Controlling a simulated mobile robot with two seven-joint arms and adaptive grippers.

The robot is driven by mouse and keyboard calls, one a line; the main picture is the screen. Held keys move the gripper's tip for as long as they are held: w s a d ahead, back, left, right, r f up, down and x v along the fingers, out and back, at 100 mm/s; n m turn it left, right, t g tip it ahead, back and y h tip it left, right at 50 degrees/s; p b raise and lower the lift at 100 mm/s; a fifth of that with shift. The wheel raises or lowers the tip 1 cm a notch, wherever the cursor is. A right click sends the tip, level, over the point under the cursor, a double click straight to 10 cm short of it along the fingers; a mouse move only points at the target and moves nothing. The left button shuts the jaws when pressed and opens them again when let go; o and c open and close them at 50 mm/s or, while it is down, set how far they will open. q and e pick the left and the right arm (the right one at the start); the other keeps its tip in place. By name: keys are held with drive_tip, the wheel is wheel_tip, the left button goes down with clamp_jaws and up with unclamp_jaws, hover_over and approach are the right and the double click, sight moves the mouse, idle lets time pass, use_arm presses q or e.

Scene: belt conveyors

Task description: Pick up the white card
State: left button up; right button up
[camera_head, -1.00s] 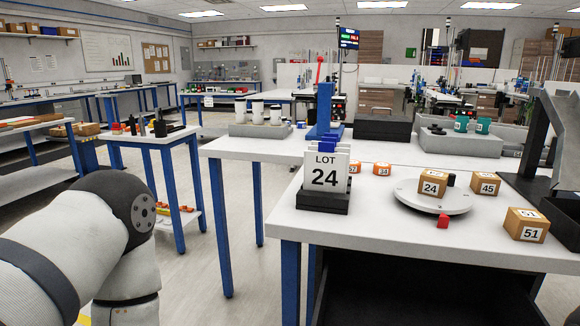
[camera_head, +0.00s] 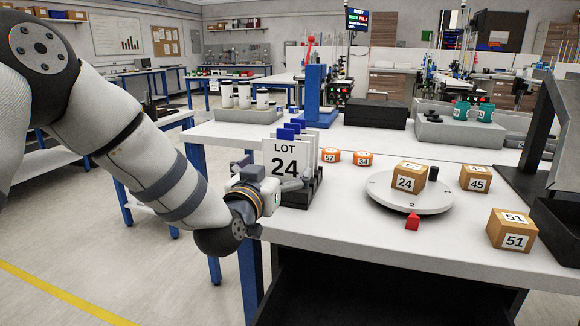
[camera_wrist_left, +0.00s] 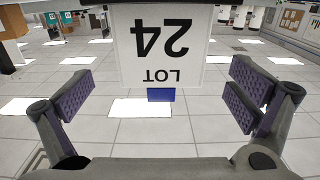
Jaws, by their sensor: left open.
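The white card (camera_head: 286,157) with "LOT 24" stands upright at the front of a black rack (camera_head: 312,190) near the left front edge of the table. In the left wrist view the card (camera_wrist_left: 160,45) appears upside down between the two fingers. My left gripper (camera_head: 268,187) is right at the lower part of the card, partly covering it and the rack. In the left wrist view my left gripper (camera_wrist_left: 158,92) is open, with a gap between each finger pad and the card. My right gripper is not in view.
More cards with blue tabs (camera_head: 296,127) stand behind in the rack. Orange boxes (camera_head: 347,157) sit behind it. A round turntable (camera_head: 400,203) with box 24 (camera_head: 409,178) is to the right, with boxes 45 (camera_head: 475,178) and 51 (camera_head: 511,230) beyond.

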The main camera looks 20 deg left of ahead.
sight(285, 156)
use_arm(q)
drive_tip(key=w, duration=0.6)
drive_tip(key=shift+w+r+b, duration=0.2)
drive_tip(key=shift+b, duration=0.15)
drive_tip(key=shift+w+r, duration=0.1)
drive_tip(key=shift+w, duration=0.05)
drive_tip(key=shift+r, duration=0.1)
drive_tip(key=c, duration=0.9)
